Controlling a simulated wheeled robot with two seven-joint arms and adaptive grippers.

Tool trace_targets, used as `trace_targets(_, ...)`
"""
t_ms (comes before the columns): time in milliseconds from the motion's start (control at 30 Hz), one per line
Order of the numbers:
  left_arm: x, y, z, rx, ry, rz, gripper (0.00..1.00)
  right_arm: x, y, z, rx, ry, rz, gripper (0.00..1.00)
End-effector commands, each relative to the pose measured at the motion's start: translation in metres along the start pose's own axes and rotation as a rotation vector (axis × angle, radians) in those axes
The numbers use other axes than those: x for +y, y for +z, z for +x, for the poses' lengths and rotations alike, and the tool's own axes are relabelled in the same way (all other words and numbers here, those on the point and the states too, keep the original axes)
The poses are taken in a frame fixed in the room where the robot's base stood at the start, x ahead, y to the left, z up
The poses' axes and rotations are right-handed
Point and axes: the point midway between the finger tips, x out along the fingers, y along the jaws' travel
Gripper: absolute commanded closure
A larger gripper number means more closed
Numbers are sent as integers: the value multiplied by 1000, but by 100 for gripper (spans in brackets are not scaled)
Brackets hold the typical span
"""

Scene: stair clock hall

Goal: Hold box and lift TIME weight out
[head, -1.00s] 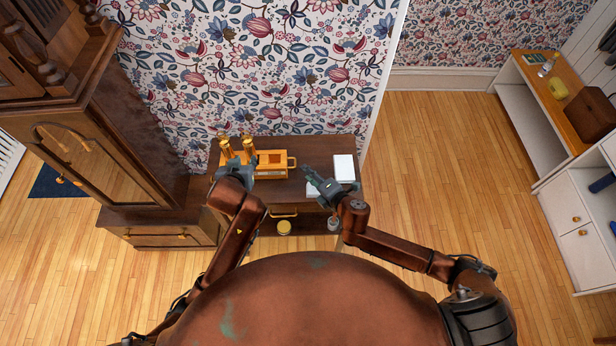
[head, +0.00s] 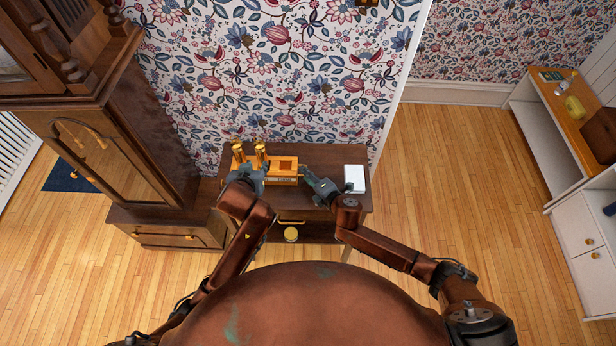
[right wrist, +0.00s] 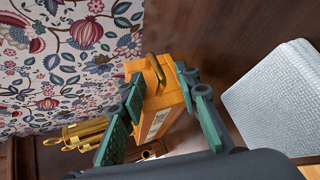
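The orange-brown wooden box (head: 289,163) lies on the dark side table. Two gold cylinders (head: 261,153) stand upright at its left end; which one is the TIME weight is not readable. My left gripper (head: 246,176) is at the front of the box's left end, below the cylinders; its fingers are too small to read. My right gripper (head: 314,184) is at the box's right end. In the right wrist view its green fingers (right wrist: 160,95) are spread, with the box's end and gold handle (right wrist: 154,68) between them. Gold cylinders (right wrist: 88,133) show at lower left there.
A white block-like object (head: 354,178) lies on the table (head: 328,154) right of the box. The tall wooden clock case (head: 100,150) stands at left. Floral wallpaper is close behind the table. Open wood floor (head: 450,180) lies to the right.

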Motion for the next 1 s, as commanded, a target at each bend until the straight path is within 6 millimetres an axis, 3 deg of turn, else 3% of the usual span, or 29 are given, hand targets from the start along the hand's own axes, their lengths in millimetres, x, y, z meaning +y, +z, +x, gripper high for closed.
trace_targets(467, 0, 0, 0, 0, 0, 0, 71, 0, 0, 0, 0, -1, 0, 100)
trace_targets(900, 0, 0, 0, 0, 0, 0, 71, -1, 0, 0, -1, -1, -1, 100)
trace_targets(1000, 2, 0, 0, 2, 5, 3, 66, -1, 0, -1, -1, -1, -1, 100)
